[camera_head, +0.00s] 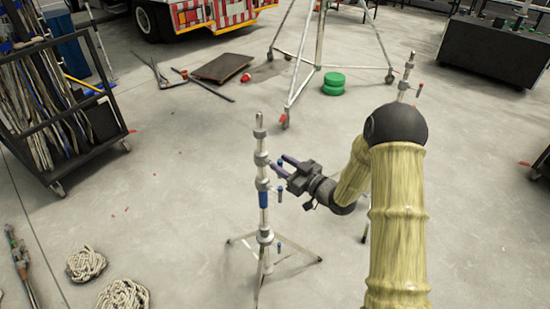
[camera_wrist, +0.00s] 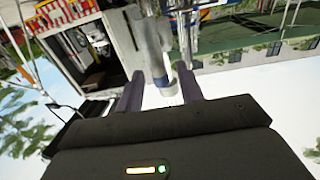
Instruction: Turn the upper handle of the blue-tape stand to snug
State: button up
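The blue-tape stand (camera_head: 263,200) is a silver pole on tripod legs, with a band of blue tape and grey collars. One small blue-grey handle (camera_head: 280,192) sticks out at its right just below the gripper, and a lower handle (camera_head: 279,246) sits near the legs. My gripper (camera_head: 284,165) is open beside the upper part of the pole, its dark purple fingers pointing left at it. A bluish piece shows by the fingertips, but contact is unclear. In the wrist view the pole (camera_wrist: 152,50) and blue tape show between the open fingers (camera_wrist: 160,88).
Another stand (camera_head: 405,75) is partly behind my arm. A large tripod (camera_head: 320,40) and green discs (camera_head: 333,83) stand behind. A cable rack (camera_head: 60,120) is at left, rope coils (camera_head: 87,262) at lower left, a dark case (camera_head: 495,45) at upper right. Floor around the stand is mostly clear.

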aim_at(282, 165)
jog(key=shift+x, duration=1.75)
jog(key=shift+c, duration=0.5)
grip_shut()
jog(key=shift+f, duration=0.1)
